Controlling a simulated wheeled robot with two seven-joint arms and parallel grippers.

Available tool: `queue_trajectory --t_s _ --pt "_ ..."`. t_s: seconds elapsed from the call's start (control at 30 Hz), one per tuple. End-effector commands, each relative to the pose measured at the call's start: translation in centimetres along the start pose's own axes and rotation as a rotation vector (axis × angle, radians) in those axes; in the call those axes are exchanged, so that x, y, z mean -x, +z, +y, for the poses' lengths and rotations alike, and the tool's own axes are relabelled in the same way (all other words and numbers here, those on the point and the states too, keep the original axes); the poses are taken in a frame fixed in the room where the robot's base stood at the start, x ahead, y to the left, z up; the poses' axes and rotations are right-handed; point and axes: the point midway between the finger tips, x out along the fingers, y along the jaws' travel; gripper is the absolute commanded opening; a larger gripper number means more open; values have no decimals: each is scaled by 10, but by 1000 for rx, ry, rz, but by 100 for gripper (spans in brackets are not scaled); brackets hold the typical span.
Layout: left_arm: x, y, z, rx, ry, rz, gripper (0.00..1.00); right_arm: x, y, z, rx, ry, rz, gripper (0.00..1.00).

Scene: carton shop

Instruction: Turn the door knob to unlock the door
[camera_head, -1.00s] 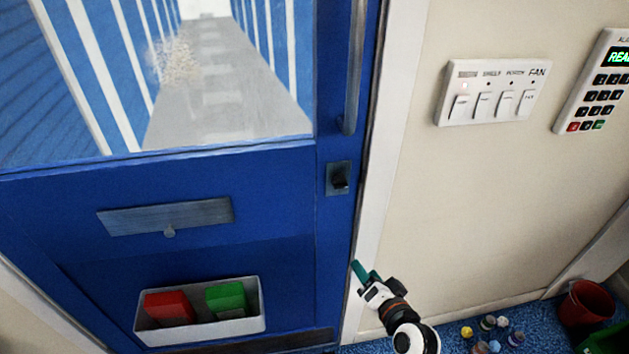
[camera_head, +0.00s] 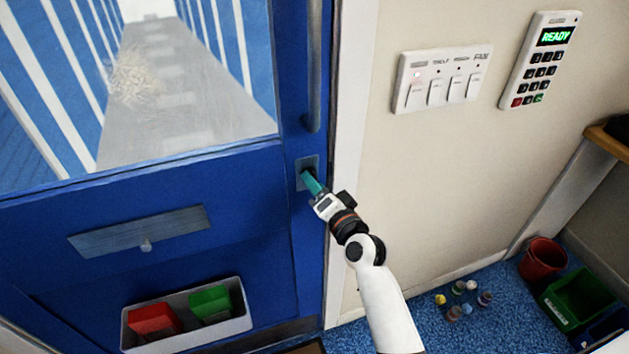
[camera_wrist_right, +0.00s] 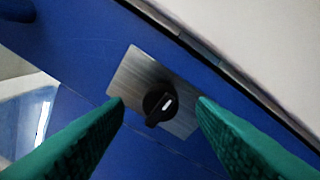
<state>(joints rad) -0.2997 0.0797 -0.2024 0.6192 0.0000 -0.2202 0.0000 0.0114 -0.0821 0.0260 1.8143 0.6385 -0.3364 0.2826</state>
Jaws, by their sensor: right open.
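The door knob (camera_wrist_right: 159,104) is a small black turn knob with a white mark, on a brushed metal plate (camera_wrist_right: 126,78) on the blue door (camera_head: 226,190). In the right wrist view it sits between the two green fingers of my right gripper (camera_wrist_right: 160,118), which are open and apart from it. In the head view my right gripper (camera_head: 311,181) is at the metal plate (camera_head: 301,163) and hides most of the knob. My left gripper is not in view.
A vertical handle (camera_head: 314,70) is above the knob. A switch panel (camera_head: 443,77) and a keypad (camera_head: 539,60) are on the wall at right. A tray (camera_head: 187,334) with red and green blocks is low on the door. A red bucket (camera_head: 543,259) stands on the floor.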

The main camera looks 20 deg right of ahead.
Motion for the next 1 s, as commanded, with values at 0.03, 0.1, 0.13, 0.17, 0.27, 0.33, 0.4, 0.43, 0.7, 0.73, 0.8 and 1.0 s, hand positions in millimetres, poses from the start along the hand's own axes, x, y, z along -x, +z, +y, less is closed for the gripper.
queue_trajectory --t_s 0.03,0.1,0.13,0.17,0.27,0.33,0.4,0.43,0.7,0.73,0.8,1.0 --pt "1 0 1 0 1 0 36 -5 0 1 0 1 0 51" --pt "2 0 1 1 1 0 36 -10 0 1 1 1 0 51" --pt "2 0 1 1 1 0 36 -12 0 1 1 1 0 51" --pt "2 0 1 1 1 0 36 -13 0 0 1 0 1 51" --pt "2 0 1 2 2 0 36 -14 0 0 1 -1 1 51" --pt "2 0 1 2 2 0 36 -14 0 0 1 -1 1 51" --pt "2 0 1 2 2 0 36 -14 0 0 1 0 1 51" --pt "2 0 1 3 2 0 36 -14 0 0 1 0 1 51" --pt "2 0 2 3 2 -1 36 -14 0 0 1 0 1 11" --pt "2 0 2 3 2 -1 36 -14 0 0 1 0 1 7" --pt "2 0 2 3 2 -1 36 -14 0 0 1 0 1 7" --pt "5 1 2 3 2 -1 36 -14 0 2 29 -2 3 7"
